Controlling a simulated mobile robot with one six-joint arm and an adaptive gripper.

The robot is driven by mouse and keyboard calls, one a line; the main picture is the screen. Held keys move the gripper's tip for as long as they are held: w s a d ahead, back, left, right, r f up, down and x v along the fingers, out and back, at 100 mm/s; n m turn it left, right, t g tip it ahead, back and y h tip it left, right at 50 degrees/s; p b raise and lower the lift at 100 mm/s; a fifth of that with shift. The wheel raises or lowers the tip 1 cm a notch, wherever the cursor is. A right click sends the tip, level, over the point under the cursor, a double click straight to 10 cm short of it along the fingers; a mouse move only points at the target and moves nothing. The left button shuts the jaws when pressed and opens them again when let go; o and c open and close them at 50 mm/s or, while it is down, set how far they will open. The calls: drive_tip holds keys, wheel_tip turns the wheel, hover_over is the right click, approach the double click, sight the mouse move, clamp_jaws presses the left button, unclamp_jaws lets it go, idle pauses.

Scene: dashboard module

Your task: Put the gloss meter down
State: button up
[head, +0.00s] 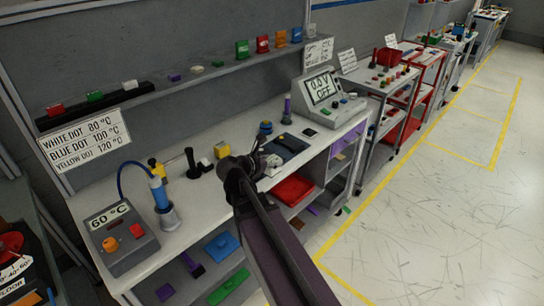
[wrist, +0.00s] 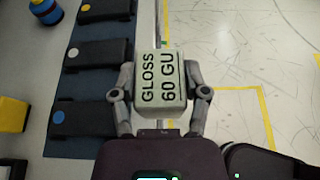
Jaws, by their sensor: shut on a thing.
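The gloss meter (wrist: 160,82) is a pale grey-white block marked "GLOSS 60 GU" in the wrist view. My gripper (wrist: 160,90) is shut on it, with a finger on each side. In the head view my gripper (head: 258,165) is above the front of the white bench, right of centre. The dark blue mat (wrist: 92,22) lies to the left below the meter and bears three black pieces, with a yellow dot (wrist: 103,9), a white dot (wrist: 97,53) and a blue dot (wrist: 77,118). The meter's underside is hidden.
The bench (head: 190,215) also holds a 60 °C heater unit (head: 120,240), a blue tool in a stand (head: 160,195), a yellow block (head: 222,150) and a 0.0 V display box (head: 325,98). A red bin (head: 293,189) sits below. The floor at right is clear.

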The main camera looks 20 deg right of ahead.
drive_tip(key=shift+d, duration=0.15)
drive_tip(key=w+d, duration=0.1)
drive_tip(key=w, duration=0.3)
drive_tip(key=w+d+f+b, duration=0.1)
drive_tip(key=w+d, duration=0.1)
drive_tip(key=w, duration=0.3)
drive_tip(key=w+d, duration=0.2)
drive_tip(key=w, duration=0.2)
drive_tip(key=shift+w+d+f, duration=0.2)
drive_tip(key=shift+d, duration=0.05)
drive_tip(key=shift+w+d, duration=0.2)
drive_tip(key=shift+w, duration=0.3)
drive_tip(key=shift+w+d+f+b, duration=0.15)
drive_tip(key=shift+f+b, duration=0.1)
drive_tip(key=shift+b, duration=0.25)
drive_tip(key=shift+f+b, duration=1.5)
drive_tip(key=shift+f, duration=0.05)
drive_tip(key=shift+f, duration=0.1)
drive_tip(key=o, duration=1.3)
